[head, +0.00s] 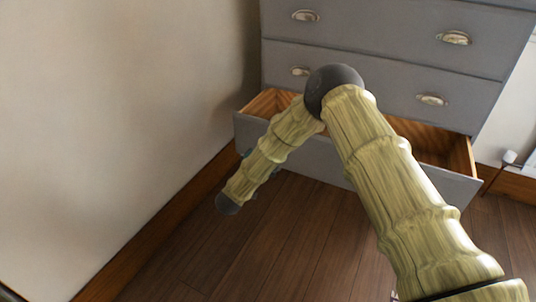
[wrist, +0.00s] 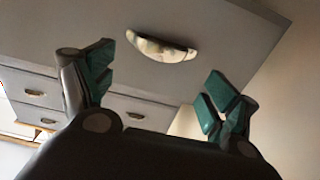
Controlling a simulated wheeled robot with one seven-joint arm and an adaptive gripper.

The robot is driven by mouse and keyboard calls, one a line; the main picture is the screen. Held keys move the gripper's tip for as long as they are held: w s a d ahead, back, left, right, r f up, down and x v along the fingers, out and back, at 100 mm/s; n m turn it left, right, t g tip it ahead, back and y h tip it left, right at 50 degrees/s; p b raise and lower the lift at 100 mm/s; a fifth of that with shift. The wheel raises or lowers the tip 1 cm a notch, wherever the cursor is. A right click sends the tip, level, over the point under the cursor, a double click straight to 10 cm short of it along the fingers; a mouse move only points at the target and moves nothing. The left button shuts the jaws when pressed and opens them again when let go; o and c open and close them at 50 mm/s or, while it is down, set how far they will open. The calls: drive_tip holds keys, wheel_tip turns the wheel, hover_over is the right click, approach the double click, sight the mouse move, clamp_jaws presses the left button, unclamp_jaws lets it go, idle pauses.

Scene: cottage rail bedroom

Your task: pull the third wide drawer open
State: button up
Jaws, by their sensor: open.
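The grey dresser (head: 395,60) has several wide drawers with metal cup handles. Its lowest drawer in the head view (head: 312,165) stands partly open, its wooden inside showing. In the wrist view a nearby grey drawer front (wrist: 225,35) fills the top, with a pale cup handle (wrist: 160,47). My gripper (wrist: 160,78) is open, its teal fingertips spread to either side below that handle in the picture. Nothing shows between the fingertips, and I cannot tell whether they touch the front. In the head view my arm hides most of the gripper and the open drawer's handle.
A plain wall (head: 120,110) with a wooden skirting board stands close on the left. The dark plank floor (head: 300,235) is clear in front of the dresser. A small pale object (head: 509,157) is by the right wall. Other closed drawers (wrist: 100,103) show in the wrist view.

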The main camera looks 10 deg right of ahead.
drive_tip(key=shift+v, duration=2.95)
drive_tip(key=s+d+f+n+g+y, duration=0.2)
drive_tip(key=s+d+f+n+y, duration=0.15)
drive_tip(key=s+f, duration=0.6)
drive_tip(key=s+d+f+n+g+y, duration=0.25)
drive_tip(key=s+f+y, duration=0.25)
drive_tip(key=s+f, duration=0.4)
drive_tip(key=s+d+f+g+y, duration=0.15)
drive_tip(key=s+d+g, duration=0.25)
drive_tip(key=s, duration=0.7)
drive_tip(key=s+d+f+g+h, duration=0.1)
drive_tip(key=s+d+f+g, duration=0.2)
drive_tip(key=s, duration=0.9)
drive_tip(key=s+d+g+y, duration=0.1)
drive_tip(key=s+d+g, duration=0.35)
drive_tip(key=s, duration=0.65)
wheel_tip(320, 180, up, 33)
drive_tip(key=t+p, duration=0.1)
drive_tip(key=p, duration=3.2)
drive_tip(key=shift+w, duration=0.3)
drive_tip(key=shift+d, duration=0.1)
